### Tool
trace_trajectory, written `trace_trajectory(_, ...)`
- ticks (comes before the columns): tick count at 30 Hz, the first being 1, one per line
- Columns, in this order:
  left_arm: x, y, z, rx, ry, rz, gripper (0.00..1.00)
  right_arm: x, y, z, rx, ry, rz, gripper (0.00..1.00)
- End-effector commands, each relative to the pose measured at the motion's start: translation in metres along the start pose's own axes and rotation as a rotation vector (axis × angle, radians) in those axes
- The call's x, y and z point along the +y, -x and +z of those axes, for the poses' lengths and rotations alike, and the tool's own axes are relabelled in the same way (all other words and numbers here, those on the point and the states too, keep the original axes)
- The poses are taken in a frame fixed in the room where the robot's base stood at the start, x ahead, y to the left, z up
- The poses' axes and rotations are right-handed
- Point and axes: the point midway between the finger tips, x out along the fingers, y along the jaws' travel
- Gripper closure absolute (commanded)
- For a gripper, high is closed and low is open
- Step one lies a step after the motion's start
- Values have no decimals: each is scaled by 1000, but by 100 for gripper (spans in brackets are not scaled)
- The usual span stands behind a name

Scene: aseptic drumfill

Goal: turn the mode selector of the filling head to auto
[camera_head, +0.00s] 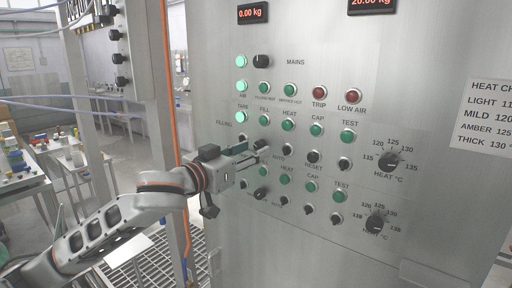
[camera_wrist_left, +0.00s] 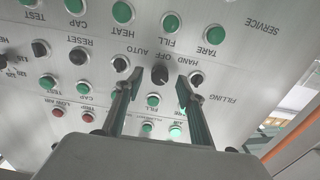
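The filling mode selector is a black knob (camera_wrist_left: 160,73) on the grey panel, with HAND, OFF and AUTO printed beside it, upside down in the left wrist view. It also shows in the head view (camera_head: 261,145), partly covered by my gripper. My left gripper (camera_wrist_left: 152,74) is open at the panel, one finger on each side of the knob, with a gap visible on both sides. It also shows in the head view (camera_head: 252,155). Which position the knob points to is hard to tell. My right gripper is in neither view.
Green lamps (camera_head: 289,125) and other black knobs (camera_head: 313,157) sit close around the selector. A lower row has similar lamps and knobs. Heat dials (camera_head: 390,160) are at right. An orange conduit (camera_head: 177,100) runs down the panel's left edge.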

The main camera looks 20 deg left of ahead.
Motion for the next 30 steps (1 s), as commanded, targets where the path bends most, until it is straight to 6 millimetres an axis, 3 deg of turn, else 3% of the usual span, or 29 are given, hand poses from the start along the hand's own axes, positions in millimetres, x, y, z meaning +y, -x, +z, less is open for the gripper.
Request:
trace_trajectory(6,0,-21,-1,1,0,0,62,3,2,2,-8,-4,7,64)
trace_trajectory(15,0,-24,0,0,-1,0,62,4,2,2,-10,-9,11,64)
trace_trajectory(16,0,-24,0,0,-1,0,64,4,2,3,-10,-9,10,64)
trace_trajectory(20,0,-24,0,0,-1,0,98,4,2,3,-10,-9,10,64)
trace_trajectory(30,0,-24,0,0,-22,-1,100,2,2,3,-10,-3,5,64)
